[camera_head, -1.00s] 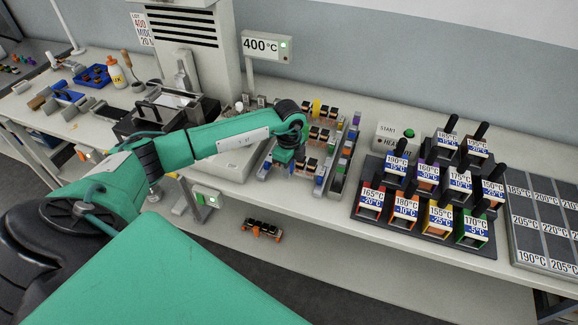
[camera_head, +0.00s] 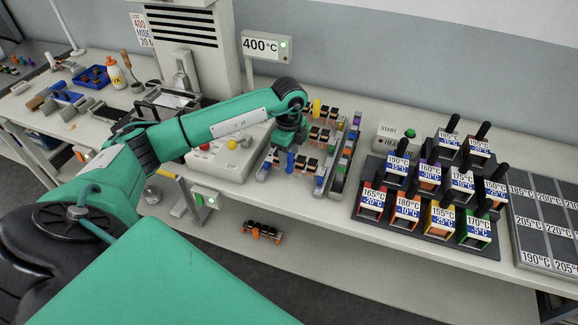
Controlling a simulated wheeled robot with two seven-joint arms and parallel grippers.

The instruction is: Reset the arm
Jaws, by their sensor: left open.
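My green left arm (camera_head: 160,145) reaches in from the left across the bench. Its wrist bends down near the middle of the picture. My left gripper (camera_head: 284,152) points down over the left part of the rack of connectors (camera_head: 318,150). It is open, with no object seen in it, though its fingers are small and partly hidden by the wrist. My right gripper is not in view.
Labelled temperature blocks (camera_head: 425,200) and a grey grid tray (camera_head: 545,225) stand at the right. A 400°C sign (camera_head: 266,46) is behind. An orange-and-black part (camera_head: 262,231) lies on the lower shelf.

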